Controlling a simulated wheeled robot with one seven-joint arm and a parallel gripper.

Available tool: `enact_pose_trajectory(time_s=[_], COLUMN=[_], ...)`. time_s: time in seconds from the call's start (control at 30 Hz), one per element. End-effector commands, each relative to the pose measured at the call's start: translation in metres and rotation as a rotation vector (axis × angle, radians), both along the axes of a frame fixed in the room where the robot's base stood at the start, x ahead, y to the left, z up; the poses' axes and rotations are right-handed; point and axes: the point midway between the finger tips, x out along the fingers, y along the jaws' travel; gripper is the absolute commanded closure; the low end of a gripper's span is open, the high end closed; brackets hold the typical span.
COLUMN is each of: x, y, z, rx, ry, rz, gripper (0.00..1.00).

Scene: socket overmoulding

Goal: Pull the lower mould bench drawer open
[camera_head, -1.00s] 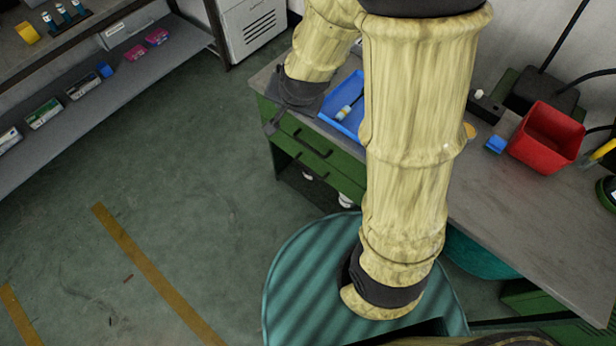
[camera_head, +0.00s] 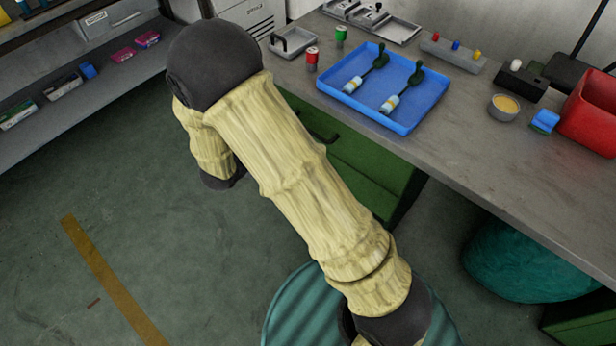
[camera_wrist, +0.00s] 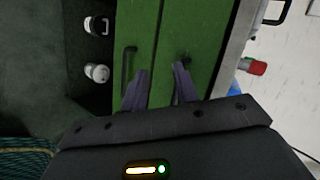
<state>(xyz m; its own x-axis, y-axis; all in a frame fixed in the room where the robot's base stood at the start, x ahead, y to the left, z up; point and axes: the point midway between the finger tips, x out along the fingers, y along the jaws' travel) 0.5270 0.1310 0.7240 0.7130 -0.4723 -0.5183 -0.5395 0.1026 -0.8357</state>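The green bench drawers (camera_head: 372,160) sit under the left part of the grey worktop, partly hidden by my arm in the head view. In the wrist view, turned sideways, the lower drawer (camera_wrist: 145,35) is the left green panel and the upper drawer (camera_wrist: 203,45) the right one. The lower drawer's dark handle (camera_wrist: 128,64) is just left of my left finger. The upper handle (camera_wrist: 184,59) is by the right fingertip, partly covered. My gripper (camera_wrist: 160,70) has its fingers apart, with no object visible between them. Contact with the handles cannot be told. The head view hides the gripper.
A blue tray (camera_head: 426,120) with two dark-headed tools lies on the worktop (camera_head: 480,150). Red and green small cylinders stand left of it. A red bin (camera_head: 592,112) is at the right. Shelves (camera_head: 95,65) stand at left; the floor (camera_head: 150,210) between is open.

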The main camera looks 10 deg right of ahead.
Motion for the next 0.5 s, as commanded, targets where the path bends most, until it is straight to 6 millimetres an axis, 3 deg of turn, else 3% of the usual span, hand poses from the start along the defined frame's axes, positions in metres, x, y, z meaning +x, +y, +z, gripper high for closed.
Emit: enact_pose_trajectory(time_s=[0.03, 0.2, 0.33, 0.5], x=[-0.005, -0.025, -0.044, -0.063], y=[0.003, 0.005, 0.007, 0.009], z=[-0.033, -0.086, -0.121, -0.142], rx=[-0.005, -0.026, -0.053, -0.085], ry=[-0.031, -0.162, -0.267, -0.364], rz=[-0.046, -0.214, -0.325, -0.412], gripper=[0.7, 0.7, 0.7, 0.7])
